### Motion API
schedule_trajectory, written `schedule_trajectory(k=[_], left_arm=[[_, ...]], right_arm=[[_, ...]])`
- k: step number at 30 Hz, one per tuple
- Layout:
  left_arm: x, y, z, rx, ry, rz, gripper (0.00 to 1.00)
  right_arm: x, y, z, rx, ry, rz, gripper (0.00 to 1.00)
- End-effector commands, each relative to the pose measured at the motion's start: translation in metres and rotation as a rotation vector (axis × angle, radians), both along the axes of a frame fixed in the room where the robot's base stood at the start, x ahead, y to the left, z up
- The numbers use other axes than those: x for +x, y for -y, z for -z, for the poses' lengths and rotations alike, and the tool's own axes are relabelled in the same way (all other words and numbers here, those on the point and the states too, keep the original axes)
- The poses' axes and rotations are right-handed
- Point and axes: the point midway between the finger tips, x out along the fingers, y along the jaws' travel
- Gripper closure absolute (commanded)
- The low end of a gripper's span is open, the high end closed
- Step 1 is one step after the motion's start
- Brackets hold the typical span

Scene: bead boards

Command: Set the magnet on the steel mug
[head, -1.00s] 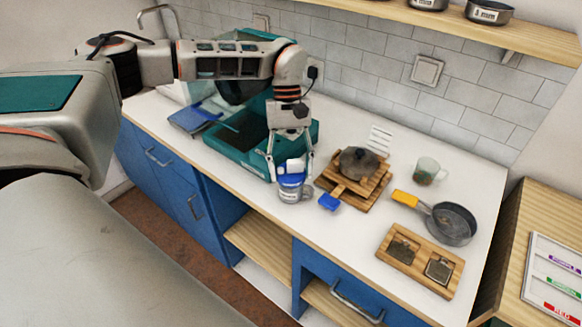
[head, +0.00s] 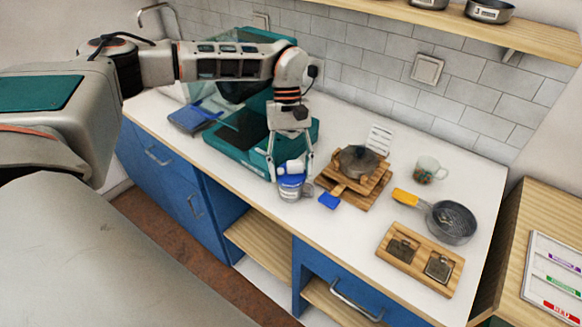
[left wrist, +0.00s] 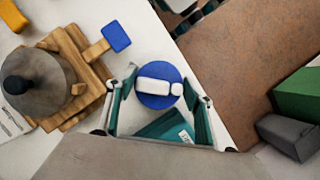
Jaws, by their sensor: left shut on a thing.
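The steel mug (head: 291,195) stands upright on the white counter beside the teal machine, its lower wall grey and its handle to the right. My left gripper (head: 291,169) points down just over it. It is shut on a small white bar, which I take to be the magnet (left wrist: 157,87). In the left wrist view the bar lies between the fingertips of my left gripper (left wrist: 163,92), over a round blue face (left wrist: 155,101). I cannot tell whether this blue belongs to the mug or the magnet, nor whether they touch. My right gripper is not in view.
A wooden stand (head: 352,199) with a dark pot (head: 357,160) is close on the right. Further right are a glass mug (head: 427,170), a pan (head: 452,223) and a wooden tray (head: 419,272). The teal machine (head: 242,160) is close behind on the left.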

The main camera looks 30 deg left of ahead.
Motion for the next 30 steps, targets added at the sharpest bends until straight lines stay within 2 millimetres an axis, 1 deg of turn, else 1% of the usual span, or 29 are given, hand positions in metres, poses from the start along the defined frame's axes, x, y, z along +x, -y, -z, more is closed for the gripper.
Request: schedule_trajectory(k=[17, 27, 28, 30], left_arm=[[0.0004, 0.0003, 0.0016, -0.001, 0.001, 0.0, 0.75], [0.0005, 0.0003, 0.0021, -0.001, 0.001, 0.0, 0.75], [0.0005, 0.0003, 0.0021, -0.001, 0.001, 0.0, 0.46], [0.0005, 0.0003, 0.0021, -0.001, 0.001, 0.001, 0.29]], right_arm=[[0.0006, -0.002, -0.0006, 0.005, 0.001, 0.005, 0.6], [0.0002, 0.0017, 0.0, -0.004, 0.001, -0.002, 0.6], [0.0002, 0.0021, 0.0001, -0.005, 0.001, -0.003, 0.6], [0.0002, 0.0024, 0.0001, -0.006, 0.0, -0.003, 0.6]])
